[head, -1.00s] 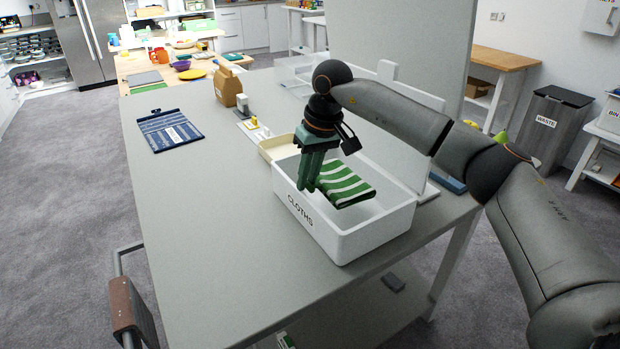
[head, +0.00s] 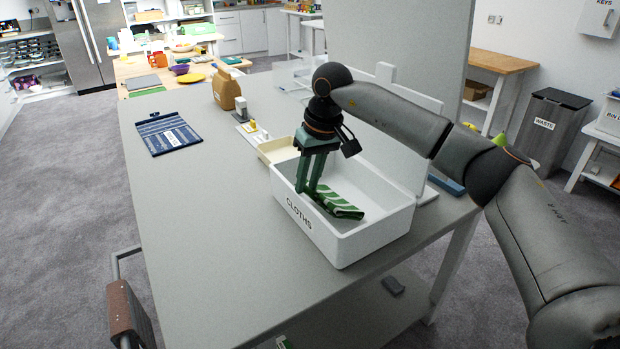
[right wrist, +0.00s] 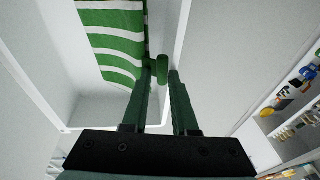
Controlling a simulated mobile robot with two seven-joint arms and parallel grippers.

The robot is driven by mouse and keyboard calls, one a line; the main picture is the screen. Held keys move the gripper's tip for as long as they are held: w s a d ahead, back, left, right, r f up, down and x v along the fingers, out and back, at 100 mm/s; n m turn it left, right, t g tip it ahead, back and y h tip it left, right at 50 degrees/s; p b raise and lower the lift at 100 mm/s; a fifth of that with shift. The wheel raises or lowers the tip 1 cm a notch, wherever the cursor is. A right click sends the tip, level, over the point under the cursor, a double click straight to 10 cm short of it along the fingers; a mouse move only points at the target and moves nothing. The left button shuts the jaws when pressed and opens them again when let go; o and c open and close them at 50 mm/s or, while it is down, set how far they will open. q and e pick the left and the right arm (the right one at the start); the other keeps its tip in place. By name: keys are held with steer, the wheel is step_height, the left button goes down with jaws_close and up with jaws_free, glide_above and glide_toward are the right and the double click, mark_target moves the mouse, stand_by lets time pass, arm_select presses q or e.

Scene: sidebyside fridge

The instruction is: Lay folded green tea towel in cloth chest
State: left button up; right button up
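The folded green tea towel with white stripes (head: 342,205) is inside the white cloth chest (head: 372,244), a box labelled CLOTHS, on the grey table. The towel lies tilted, with one end close to my right gripper. My right gripper (head: 308,190) points down into the chest near its left side, with its fingers apart. In the right wrist view the towel (right wrist: 112,45) is beside the left finger, and a small green piece shows near the fingertips (right wrist: 162,72). I cannot tell if it touches them. My left gripper is not in view.
A cream tray (head: 277,150) stands against the chest's far left side. The table's left front is clear.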

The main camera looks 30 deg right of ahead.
steer(key=shift+s+r+g, duration=0.2)
steer(key=shift+r+g, duration=0.1)
steer(key=shift+r, duration=0.9)
arm_select(q)
steer(key=shift+w+a+p, duration=0.15)
steer(key=shift+a+p, duration=0.2)
steer(key=shift+p, duration=0.3)
arm_select(e)
step_height(320, 180, up, 10)
steer(key=s+d, duration=0.1)
steer(key=shift+s+d, duration=0.35)
steer(key=shift+s, duration=0.05)
arm_select(q)
steer(key=shift+d+f, duration=0.1)
arm_select(e)
steer(key=shift+f, duration=0.15)
